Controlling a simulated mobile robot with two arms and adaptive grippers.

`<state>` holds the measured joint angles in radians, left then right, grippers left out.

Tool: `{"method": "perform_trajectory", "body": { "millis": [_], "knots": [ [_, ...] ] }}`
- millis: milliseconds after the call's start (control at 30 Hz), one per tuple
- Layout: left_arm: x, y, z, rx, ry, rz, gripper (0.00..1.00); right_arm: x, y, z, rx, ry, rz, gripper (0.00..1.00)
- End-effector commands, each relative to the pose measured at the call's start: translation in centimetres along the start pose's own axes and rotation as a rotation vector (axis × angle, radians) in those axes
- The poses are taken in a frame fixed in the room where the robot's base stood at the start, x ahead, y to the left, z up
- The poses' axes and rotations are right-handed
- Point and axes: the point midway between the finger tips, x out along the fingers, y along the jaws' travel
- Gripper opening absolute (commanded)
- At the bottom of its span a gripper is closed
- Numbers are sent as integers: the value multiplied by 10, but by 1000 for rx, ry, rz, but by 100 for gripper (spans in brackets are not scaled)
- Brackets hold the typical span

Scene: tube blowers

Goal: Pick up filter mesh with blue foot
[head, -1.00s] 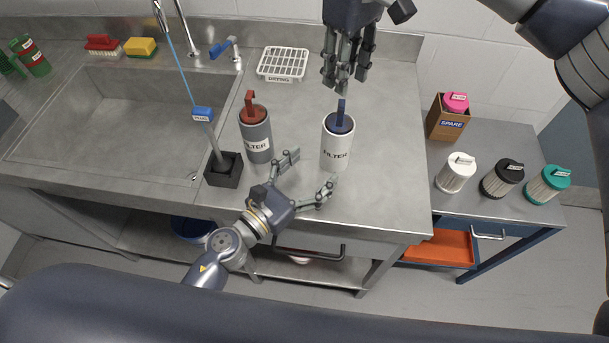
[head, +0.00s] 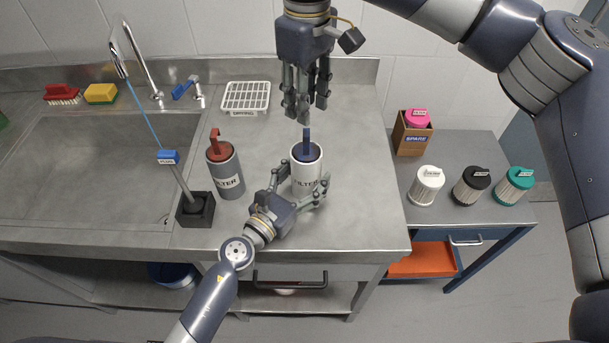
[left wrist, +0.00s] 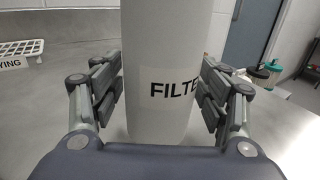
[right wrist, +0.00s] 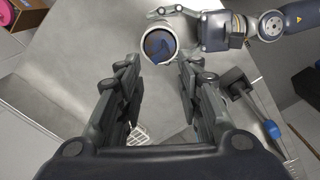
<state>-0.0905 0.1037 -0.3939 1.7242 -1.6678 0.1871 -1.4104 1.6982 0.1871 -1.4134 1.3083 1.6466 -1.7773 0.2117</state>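A white canister (head: 305,180) labelled FILTER stands upright on the steel counter. A blue cap with an upright handle (head: 306,142) sits in its open top, also visible in the right wrist view (right wrist: 158,46); any mesh below is hidden inside. My left gripper (head: 300,190) has its fingers on both sides of the canister, seemingly pressed against it; the canister fills the middle of the left wrist view (left wrist: 165,70). My right gripper (head: 304,112) points down just above the blue handle, its fingers apart and empty.
A grey FILTER canister (head: 227,175) with a red handle stands left, near a dark square holder (head: 195,212). A white drying rack (head: 246,97) is behind. The side table (head: 460,150) holds white, black and teal filters and a SPARE box (head: 411,138). The sink (head: 90,170) is left.

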Motion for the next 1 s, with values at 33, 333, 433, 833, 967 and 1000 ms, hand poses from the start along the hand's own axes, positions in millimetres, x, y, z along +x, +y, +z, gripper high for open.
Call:
{"method": "perform_trajectory", "body": {
  "millis": [33, 333, 433, 833, 967, 1000],
  "knots": [
    [0, 0, 0, 0, 0, 0, 47, 0, 0, 0, 0, 0, 0, 33],
    [0, 0, 0, 0, 0, 0, 29, 0, 0, 0, 0, 0, 0, 33],
    [0, 0, 0, 0, 0, 0, 29, 2, -2, -1, -1, 3, -6, 35],
    [0, 0, 0, 0, 0, 0, 29, 90, -117, -56, 22, 239, -372, 35],
    [0, 0, 0, 0, 1, 0, 29, 105, -174, -74, 76, 345, -566, 35],
    [0, 0, 0, 0, 1, 0, 29, 107, -190, -78, 97, 375, -628, 35]
  ]
}}
